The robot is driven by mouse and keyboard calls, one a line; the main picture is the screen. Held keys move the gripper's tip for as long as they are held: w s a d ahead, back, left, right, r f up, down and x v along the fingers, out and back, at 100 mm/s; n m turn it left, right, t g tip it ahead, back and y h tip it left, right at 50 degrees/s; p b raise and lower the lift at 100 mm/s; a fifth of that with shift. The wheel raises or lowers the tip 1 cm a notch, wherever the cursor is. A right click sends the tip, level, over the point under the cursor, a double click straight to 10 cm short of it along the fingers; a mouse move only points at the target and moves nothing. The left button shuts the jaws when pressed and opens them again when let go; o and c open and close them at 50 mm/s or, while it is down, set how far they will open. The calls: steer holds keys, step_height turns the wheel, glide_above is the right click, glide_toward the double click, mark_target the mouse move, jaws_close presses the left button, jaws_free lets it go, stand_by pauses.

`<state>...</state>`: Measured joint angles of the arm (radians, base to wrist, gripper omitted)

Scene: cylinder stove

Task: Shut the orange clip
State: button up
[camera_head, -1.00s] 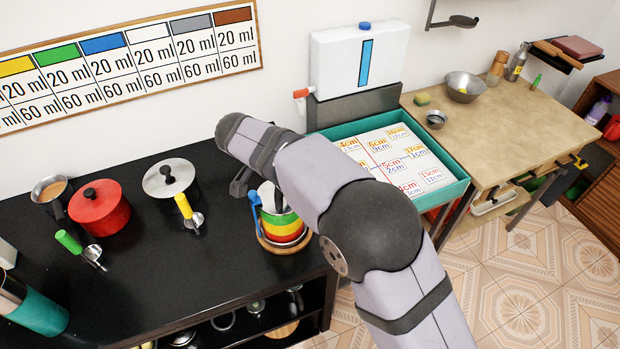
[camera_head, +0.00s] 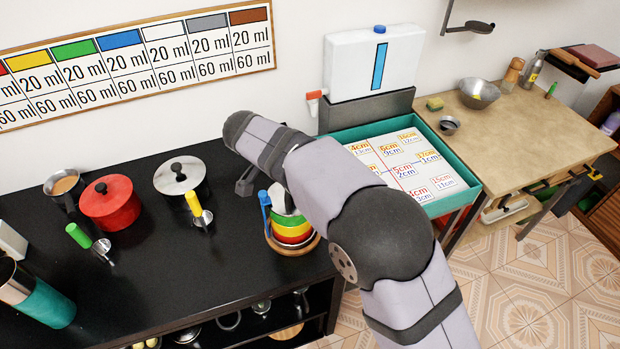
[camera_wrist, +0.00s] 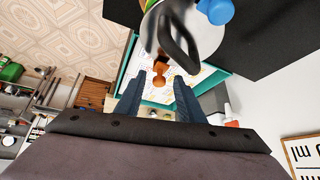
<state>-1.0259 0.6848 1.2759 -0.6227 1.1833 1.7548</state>
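The stacked pot (camera_head: 292,230) with yellow, red and green bands stands on a round wooden base at the front right of the black counter. A blue clip (camera_head: 265,203) is on its left side and also shows in the wrist view (camera_wrist: 216,10). The orange clip (camera_wrist: 161,72) shows in the wrist view, just beyond my fingertips, near the pot's pale lid and black handle (camera_wrist: 177,32). My gripper (camera_wrist: 154,84) is open, with its two dark fingers apart on either side of the orange clip's line. Contact cannot be told. In the head view my arm hides the orange clip and the fingers.
A red pot (camera_head: 110,205), a steel pot (camera_head: 182,178), and green- and yellow-handled tools stand left on the counter. A teal tray (camera_head: 460,197) with number cards lies to the right, beside a wooden table (camera_head: 530,130). The counter's middle is free.

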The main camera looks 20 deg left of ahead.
steer(key=b+v, duration=0.1)
steer(key=v, duration=0.5)
steer(key=shift+s+r, duration=0.2)
steer(key=shift+r, duration=0.05)
steer(key=w+d+f+n+g, duration=0.1)
steer(key=d+f+n+g, duration=0.15)
steer(key=d, duration=0.85)
steer(key=w+d+f+n+g, duration=0.1)
steer(key=d+f+g, duration=0.15)
steer(key=d, duration=0.95)
steer(key=s+d+f+y, duration=0.1)
steer(key=s+d+f, duration=0.1)
steer(key=s+d, duration=0.3)
steer(key=s+d+f+n+y+p, duration=0.1)
steer(key=s+d+f, duration=0.2)
steer(key=s+d, duration=0.2)
steer(key=s+d+f+n+g, duration=0.1)
steer(key=s+d+f, duration=0.1)
steer(key=s+d, duration=0.3)
steer(key=shift+s+d+f+y, duration=0.25)
steer(key=shift+d+y, duration=0.15)
steer(key=shift+d, duration=0.25)
